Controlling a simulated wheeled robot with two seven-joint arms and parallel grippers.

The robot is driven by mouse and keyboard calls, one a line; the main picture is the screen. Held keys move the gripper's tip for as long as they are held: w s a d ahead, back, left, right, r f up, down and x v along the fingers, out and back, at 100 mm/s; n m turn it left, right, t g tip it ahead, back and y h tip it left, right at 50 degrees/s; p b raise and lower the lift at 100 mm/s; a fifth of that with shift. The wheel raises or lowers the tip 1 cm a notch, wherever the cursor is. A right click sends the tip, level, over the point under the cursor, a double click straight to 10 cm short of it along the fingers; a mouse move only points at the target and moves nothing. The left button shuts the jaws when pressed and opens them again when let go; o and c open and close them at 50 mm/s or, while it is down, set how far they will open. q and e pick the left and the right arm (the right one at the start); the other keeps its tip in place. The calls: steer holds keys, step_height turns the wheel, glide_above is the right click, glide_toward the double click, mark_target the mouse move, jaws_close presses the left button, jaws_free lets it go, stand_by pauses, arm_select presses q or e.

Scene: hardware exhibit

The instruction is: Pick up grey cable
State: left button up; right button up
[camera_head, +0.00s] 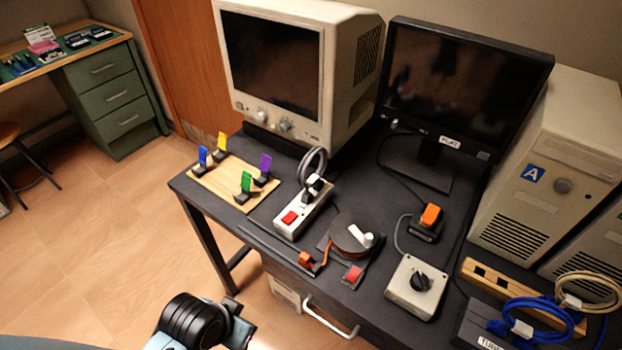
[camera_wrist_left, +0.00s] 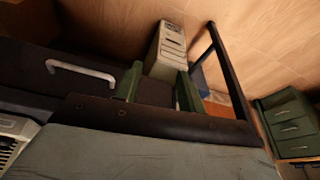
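A loop of grey cable (camera_head: 313,163) stands up from the white power strip (camera_head: 292,218) on the dark desk, in front of the old monitor. It has a dark and white plug at its base. My left gripper (camera_head: 243,328) is at the bottom of the head view, in front of the desk's front edge and apart from the cable. In the left wrist view its two greenish fingers (camera_wrist_left: 159,88) stand apart with nothing held between them. The grey cable does not show in the left wrist view. My right gripper is in neither view.
A wooden board (camera_head: 225,184) with coloured clips lies left of the strip. A cable reel (camera_head: 352,236), a grey knob box (camera_head: 414,288) and coiled blue (camera_head: 530,325) and beige cables (camera_head: 588,289) lie to the right. A white handle (camera_head: 331,318) juts from the desk front.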

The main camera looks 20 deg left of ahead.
arm_select(q)
step_height(320, 180, up, 5)
steer(key=w+d+m+t+h, duration=0.1)
steer(key=w+d+t, duration=0.1)
steer(key=w, duration=0.1)
steer(key=n+t+h, duration=0.1)
steer(key=n+t, duration=0.1)
steer(key=t, duration=1)
glide_toward(302, 180)
steer(key=w, duration=0.3)
steer(key=w+f, duration=0.1)
steer(key=w, duration=0.3)
steer(key=w+d, duration=0.1)
steer(key=w, duration=0.3)
steer(key=shift+d+f+b, duration=0.1)
steer(key=shift+f+b, duration=0.15)
steer(key=shift+b, duration=0.15)
jaws_close()
